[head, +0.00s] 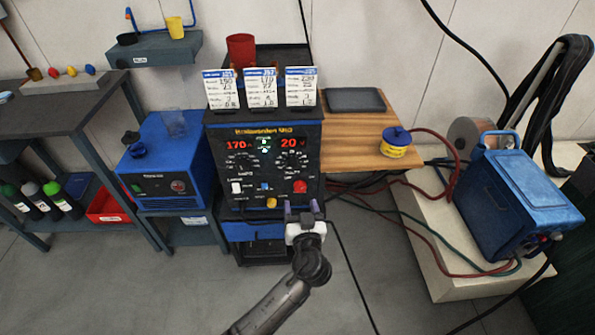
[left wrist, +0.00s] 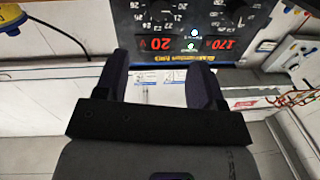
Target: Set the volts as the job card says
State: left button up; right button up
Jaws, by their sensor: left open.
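The welder (head: 264,215) has a black panel with red digits: an amps display (head: 237,145) reading 170 A and a volts display (head: 291,144) reading 20 V. The volts dial (head: 292,161) is under the right display. Three job cards (head: 219,90), (head: 256,90), (head: 301,88) stand on top; their small print is not surely legible. My left gripper (head: 301,210) is open and empty, in front of the panel's lower right, below the volts dial. In the left wrist view the gripper (left wrist: 165,75) frames white cards, with the volts display (left wrist: 160,45) upside down beyond. My right gripper is not in view.
A blue machine (head: 165,165) stands left, a wooden shelf (head: 350,128) right. Cables run across the floor at right. A red cup (head: 240,50) stands behind the cards.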

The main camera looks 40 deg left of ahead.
aim_at(293, 167)
pick_arm(q)
jog(key=shift+n, duration=0.4)
jog(key=b+x, duration=0.3)
jog(key=x, duration=1.1)
jog(key=shift+w+d+r+b, duration=0.1)
jog(key=shift+b, duration=0.2)
jog(key=c, duration=0.9)
